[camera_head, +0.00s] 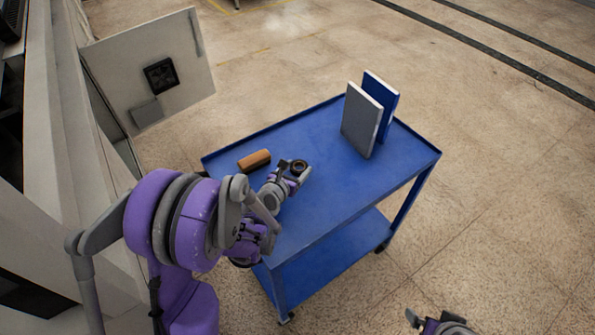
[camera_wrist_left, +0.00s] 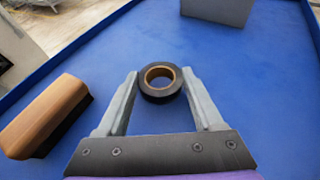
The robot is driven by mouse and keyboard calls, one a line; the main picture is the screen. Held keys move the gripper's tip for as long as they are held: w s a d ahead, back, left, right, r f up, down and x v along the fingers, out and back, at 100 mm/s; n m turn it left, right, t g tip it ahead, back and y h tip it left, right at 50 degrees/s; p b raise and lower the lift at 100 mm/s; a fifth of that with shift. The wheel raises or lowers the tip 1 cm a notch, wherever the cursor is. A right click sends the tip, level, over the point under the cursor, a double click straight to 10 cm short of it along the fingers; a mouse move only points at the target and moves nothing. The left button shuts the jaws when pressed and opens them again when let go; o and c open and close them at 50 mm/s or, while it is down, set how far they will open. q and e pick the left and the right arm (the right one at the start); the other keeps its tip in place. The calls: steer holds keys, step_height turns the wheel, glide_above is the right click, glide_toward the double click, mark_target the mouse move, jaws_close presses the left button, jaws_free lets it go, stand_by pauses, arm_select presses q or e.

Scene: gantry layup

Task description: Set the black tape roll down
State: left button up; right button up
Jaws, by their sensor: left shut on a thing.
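The black tape roll (camera_head: 299,167) has a tan inner core and lies flat between the fingertips of my left gripper (camera_head: 292,170). In the left wrist view the roll (camera_wrist_left: 160,82) is between the two grey fingers (camera_wrist_left: 158,84), which are shut on it. It is over the blue cart top (camera_head: 330,190), very low; I cannot tell whether it touches the surface. My right gripper (camera_head: 437,322) shows at the bottom edge of the head view, away from the cart, partly cut off; its opening is unclear.
A brown block-like brush (camera_head: 254,160) lies on the cart left of the roll; it also shows in the left wrist view (camera_wrist_left: 45,115). A grey panel (camera_head: 361,120) and a blue panel (camera_head: 381,95) stand upright at the far right. The cart top between is clear. An open cabinet door (camera_head: 190,85) is behind, left.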

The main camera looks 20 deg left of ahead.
arm_select(q)
steer(key=shift+f, duration=0.55)
steer(key=shift+f, duration=0.25)
steer(key=o, duration=1.4)
steer(key=shift+r, duration=0.1)
steer(key=shift+c, duration=0.2)
steer(key=shift+r, duration=0.1)
